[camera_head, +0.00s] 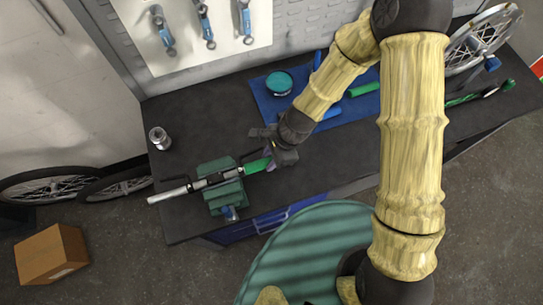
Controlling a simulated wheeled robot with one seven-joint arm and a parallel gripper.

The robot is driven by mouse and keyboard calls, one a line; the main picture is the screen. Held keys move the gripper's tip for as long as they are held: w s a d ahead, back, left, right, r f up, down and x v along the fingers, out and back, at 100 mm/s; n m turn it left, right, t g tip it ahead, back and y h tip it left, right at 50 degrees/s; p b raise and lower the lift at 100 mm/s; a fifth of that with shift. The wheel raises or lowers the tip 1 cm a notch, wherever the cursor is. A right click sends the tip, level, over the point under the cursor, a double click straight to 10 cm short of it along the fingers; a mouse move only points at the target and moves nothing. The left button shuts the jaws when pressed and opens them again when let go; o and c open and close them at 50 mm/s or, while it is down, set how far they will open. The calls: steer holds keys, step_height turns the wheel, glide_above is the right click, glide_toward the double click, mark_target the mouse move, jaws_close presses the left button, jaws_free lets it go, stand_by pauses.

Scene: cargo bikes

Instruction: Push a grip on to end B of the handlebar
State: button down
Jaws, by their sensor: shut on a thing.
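A silver handlebar (167,197) is held across a green vise (225,198) at the left part of the dark bench. Its left end is bare and sticks out past the vise. A green grip (256,166) is at the right end, in line with the bar. I cannot tell how far the bar goes into it. My gripper (272,153) is shut on the green grip at its right part, and the fingers hide that part. No end letters are readable.
A blue mat (263,98) holds a teal tin (279,83), another green grip (362,90) and blue items, partly behind my arm. A small metal jar (160,138) stands at the bench's left edge. A bike wheel (484,40) is at the right back. A cardboard box (51,254) is on the floor.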

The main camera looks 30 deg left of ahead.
steer(key=shift+s+a, duration=0.1)
steer(key=shift+s, duration=0.15)
steer(key=c, duration=1.1)
jaws_free()
steer(key=shift+o, duration=0.2)
steer(key=shift+w, duration=0.1)
steer(key=shift+r, duration=0.1)
steer(key=shift+w+d+r, duration=0.2)
steer(key=shift+w+r, duration=0.05)
steer(key=shift+r, duration=0.3)
steer(key=v, duration=1.6)
